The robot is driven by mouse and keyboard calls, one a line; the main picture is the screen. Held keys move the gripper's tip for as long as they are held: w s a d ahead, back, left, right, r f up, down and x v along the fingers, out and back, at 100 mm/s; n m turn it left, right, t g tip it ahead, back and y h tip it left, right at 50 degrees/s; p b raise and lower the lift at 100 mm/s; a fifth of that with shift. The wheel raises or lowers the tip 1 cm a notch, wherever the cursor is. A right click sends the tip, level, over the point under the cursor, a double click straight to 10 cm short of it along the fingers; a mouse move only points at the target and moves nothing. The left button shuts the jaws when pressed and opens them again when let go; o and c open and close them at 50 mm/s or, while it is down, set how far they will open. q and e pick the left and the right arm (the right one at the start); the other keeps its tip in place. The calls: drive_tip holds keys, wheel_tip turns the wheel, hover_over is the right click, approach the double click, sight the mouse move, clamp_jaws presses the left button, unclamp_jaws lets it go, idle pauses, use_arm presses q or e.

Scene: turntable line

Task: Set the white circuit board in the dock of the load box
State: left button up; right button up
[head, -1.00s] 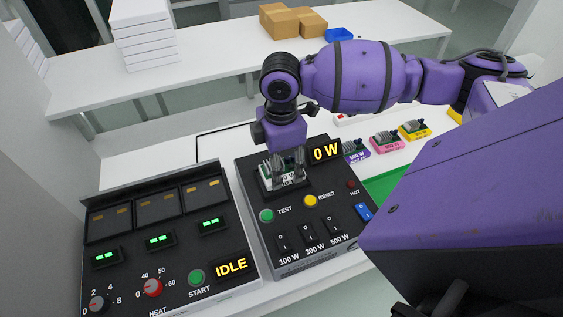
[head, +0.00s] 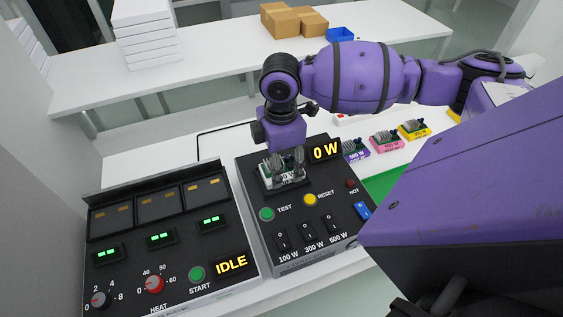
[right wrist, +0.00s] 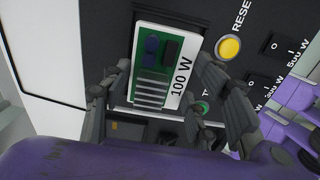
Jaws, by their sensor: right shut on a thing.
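The white circuit board (head: 288,183) sits at the dock (head: 262,188) in the upper part of the black load box (head: 325,204). In the right wrist view the board (right wrist: 157,68) shows a green face, dark parts, pale fins and a white edge marked 100 W. My right gripper (head: 286,164) comes down from above and is shut on the board, with fingers on both sides. The fingers partly hide the board and dock, so I cannot tell whether it is fully seated. My left gripper is not in view.
The load box display (head: 325,151) reads 0 W. A black heater panel (head: 165,245) showing IDLE stands at left. Purple, pink (head: 386,140) and yellow (head: 414,129) boards lie to the right behind the box. A back table holds cardboard boxes (head: 292,22) and a blue bin (head: 340,34).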

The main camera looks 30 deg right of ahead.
drive_tip(key=shift+f+p, duration=0.3)
drive_tip(key=shift+f, duration=0.3)
idle(1.8)
drive_tip(key=o, duration=1.4)
wheel_tip(320, 180, up, 11)
drive_tip(key=shift+r, duration=0.5)
